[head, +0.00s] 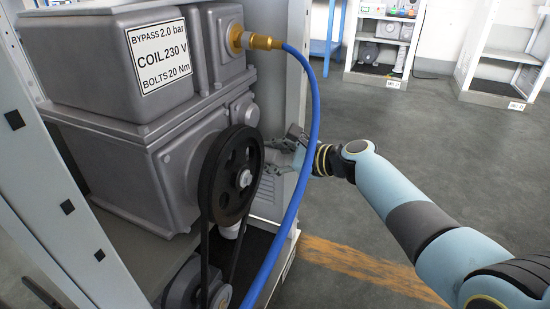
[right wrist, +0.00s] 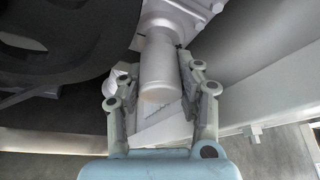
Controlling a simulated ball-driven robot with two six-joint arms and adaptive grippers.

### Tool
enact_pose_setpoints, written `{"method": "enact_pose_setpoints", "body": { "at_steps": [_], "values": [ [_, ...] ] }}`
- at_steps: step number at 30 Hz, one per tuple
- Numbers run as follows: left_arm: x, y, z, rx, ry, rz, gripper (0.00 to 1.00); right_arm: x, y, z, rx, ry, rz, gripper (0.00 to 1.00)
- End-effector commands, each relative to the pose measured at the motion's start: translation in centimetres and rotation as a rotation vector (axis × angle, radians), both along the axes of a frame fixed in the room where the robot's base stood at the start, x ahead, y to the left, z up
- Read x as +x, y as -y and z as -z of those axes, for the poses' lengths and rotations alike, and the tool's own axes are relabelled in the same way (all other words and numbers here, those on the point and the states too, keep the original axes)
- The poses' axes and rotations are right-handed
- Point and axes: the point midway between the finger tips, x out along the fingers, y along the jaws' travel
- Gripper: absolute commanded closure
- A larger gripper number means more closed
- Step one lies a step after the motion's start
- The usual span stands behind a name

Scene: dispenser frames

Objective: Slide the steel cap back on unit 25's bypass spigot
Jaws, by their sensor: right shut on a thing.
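The steel cap (right wrist: 158,78) is a plain pale grey cylinder between the fingers of my right gripper (right wrist: 160,92) in the right wrist view. My right gripper is shut on it, one finger on each side. The cap's upper end lines up with a grey fitting (right wrist: 160,22), which looks like the bypass spigot; I cannot tell how far the cap is over it. In the head view my right gripper (head: 284,150) is right of the black pulley (head: 231,176), partly behind the blue hose. The cap cannot be made out there. My left gripper is not in view.
The blue hose (head: 312,120) loops down from a brass fitting (head: 255,40) in front of the gripper. The pulley and its belt stand close left. The unit's grey housing (head: 150,160) carries a label (head: 158,55). Open floor (head: 400,130) lies to the right.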

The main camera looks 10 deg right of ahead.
Motion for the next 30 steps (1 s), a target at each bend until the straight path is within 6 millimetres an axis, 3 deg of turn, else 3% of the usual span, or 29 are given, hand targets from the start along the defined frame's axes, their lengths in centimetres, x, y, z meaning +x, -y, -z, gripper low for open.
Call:
{"method": "enact_pose_setpoints", "body": {
  "at_steps": [18, 19, 25, 30],
  "values": [
    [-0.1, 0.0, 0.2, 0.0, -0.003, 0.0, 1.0, 0.9, -1.3, 0.0, 0.001, 0.0, 0.0, 0.98],
    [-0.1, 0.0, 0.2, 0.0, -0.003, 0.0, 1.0, 0.9, -1.3, 0.0, 0.001, 0.0, 0.0, 0.65],
    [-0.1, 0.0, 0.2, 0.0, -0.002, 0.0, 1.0, 0.8, -1.3, 0.0, 0.0, 0.0, 0.0, 0.39],
    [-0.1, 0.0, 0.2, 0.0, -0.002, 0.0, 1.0, 0.8, -1.3, 0.0, 0.0, 0.0, 0.0, 0.39]
  ]
}}
